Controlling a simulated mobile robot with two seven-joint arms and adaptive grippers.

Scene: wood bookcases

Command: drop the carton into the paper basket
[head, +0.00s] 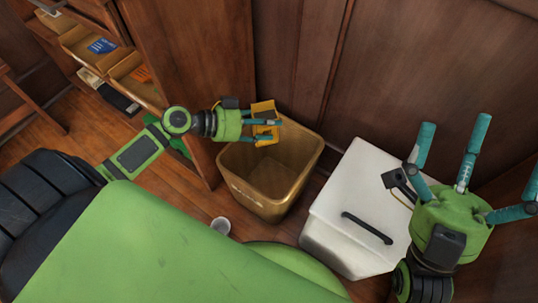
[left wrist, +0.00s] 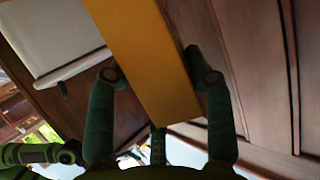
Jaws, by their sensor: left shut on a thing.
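The carton (head: 264,110) is a small yellow box. My left gripper (head: 277,128) is shut on it, with teal fingers around it. In the left wrist view the carton (left wrist: 148,55) is a long yellow-orange block between the fingers of my left gripper (left wrist: 157,88). The paper basket (head: 262,187) is an open tan bin on the floor by the wood panelling. The carton and left gripper show over the basket's back rim; their exact height above it is hard to tell. The basket looks empty inside. My right gripper (head: 462,165) is at the right, fingers spread open and empty.
A white lidded box (head: 350,215) with a black handle stands right of the basket. A wood bookcase (head: 190,70) with trays is at the left. Wood panels close off the back.

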